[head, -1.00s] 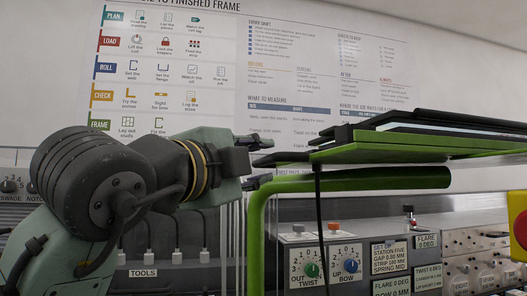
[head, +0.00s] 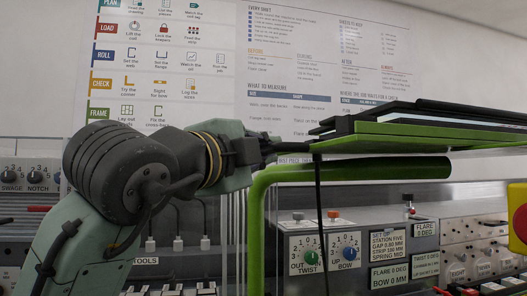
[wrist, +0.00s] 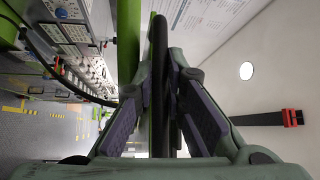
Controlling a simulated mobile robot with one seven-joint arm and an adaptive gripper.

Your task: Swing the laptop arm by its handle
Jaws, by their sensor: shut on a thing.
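The laptop arm is a thick green tube (head: 350,170) that bends down on its left side, under a flat green tray (head: 400,142). A dark laptop (head: 440,127) lies on the tray, seen edge-on. My gripper (head: 273,148) is at the tray's left end. In the wrist view a long dark bar, apparently the handle (wrist: 159,55), runs between my two fingers, which are closed on it. In the head view the handle is mostly hidden by my fingers.
A control panel with dials (head: 328,252) stands behind and below the tray. A black cable (head: 318,210) hangs from the tray's left end. A red round part (head: 520,222) is at the right edge. A poster (head: 300,70) covers the back wall.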

